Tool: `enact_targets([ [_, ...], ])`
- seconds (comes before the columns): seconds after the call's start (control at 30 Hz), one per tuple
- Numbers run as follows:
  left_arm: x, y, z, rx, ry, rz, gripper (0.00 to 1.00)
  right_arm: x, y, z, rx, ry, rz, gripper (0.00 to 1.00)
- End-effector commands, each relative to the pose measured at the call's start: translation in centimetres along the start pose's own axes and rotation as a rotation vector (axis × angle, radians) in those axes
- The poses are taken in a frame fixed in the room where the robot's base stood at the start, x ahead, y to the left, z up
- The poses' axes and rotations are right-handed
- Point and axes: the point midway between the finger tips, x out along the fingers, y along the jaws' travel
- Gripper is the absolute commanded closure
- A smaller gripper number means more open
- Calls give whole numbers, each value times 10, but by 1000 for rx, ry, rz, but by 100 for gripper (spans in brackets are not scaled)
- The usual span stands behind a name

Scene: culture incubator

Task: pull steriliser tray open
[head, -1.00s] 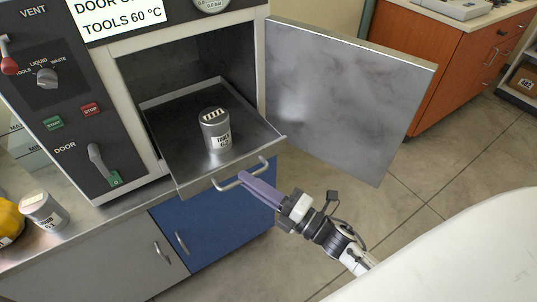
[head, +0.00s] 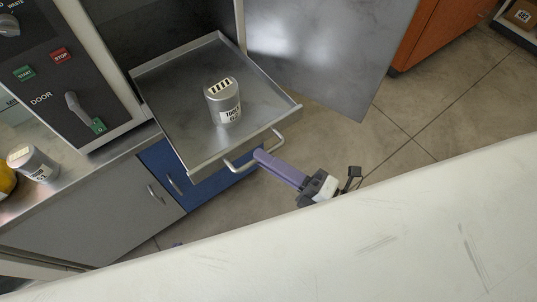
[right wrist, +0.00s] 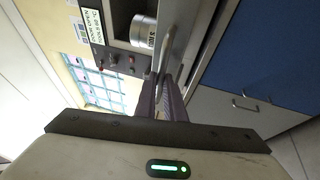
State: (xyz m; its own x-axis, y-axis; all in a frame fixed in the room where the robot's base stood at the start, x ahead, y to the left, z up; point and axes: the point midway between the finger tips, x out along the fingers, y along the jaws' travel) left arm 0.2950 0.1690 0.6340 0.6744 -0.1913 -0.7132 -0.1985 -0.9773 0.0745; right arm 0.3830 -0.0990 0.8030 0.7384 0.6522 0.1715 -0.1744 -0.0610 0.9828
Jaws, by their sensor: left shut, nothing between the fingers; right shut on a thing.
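The steriliser tray (head: 185,75) is a shallow grey metal tray sticking out of the open chamber (head: 135,30). A grey labelled canister (head: 223,101) with a slotted lid stands upright on it. My right gripper (head: 262,156) has its purple fingers shut on the tray's front bar handle (head: 238,166). In the right wrist view, the right gripper's fingers (right wrist: 164,92) close around the handle, with the canister (right wrist: 143,32) beyond.
The steriliser door (head: 330,50) stands swung open to the right of the tray. The control panel with door lever (head: 77,108) is at left. Another canister (head: 35,165) stands on the counter. Blue and grey cabinets are below; the floor (head: 410,110) at right is clear.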

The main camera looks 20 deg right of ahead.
Motion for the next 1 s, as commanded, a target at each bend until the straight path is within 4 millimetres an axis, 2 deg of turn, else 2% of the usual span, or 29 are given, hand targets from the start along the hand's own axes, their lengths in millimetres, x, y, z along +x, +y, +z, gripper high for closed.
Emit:
enact_targets([
  [0.17, 0, 0, 1, 1, -3, 0, 100, -1, 0, 1, -2, 0, -1, 100],
  [0.2, 0, 0, 1, 1, -3, 1, 100, -1, 0, 1, -2, 0, -1, 86],
  [0.3, 0, 0, 1, 1, -3, 1, 100, -1, 0, 1, -2, 0, -1, 72],
  [0.63, 0, 0, 2, 1, -3, 1, 100, -4, -1, 0, -1, -1, -1, 72],
  [0.77, 3, 0, 4, 1, -2, 1, 100, -20, -2, 0, -1, 0, -4, 72],
  [1.0, 8, 0, 8, 4, -2, 2, 100, -68, -3, 0, 0, -1, -5, 72],
])
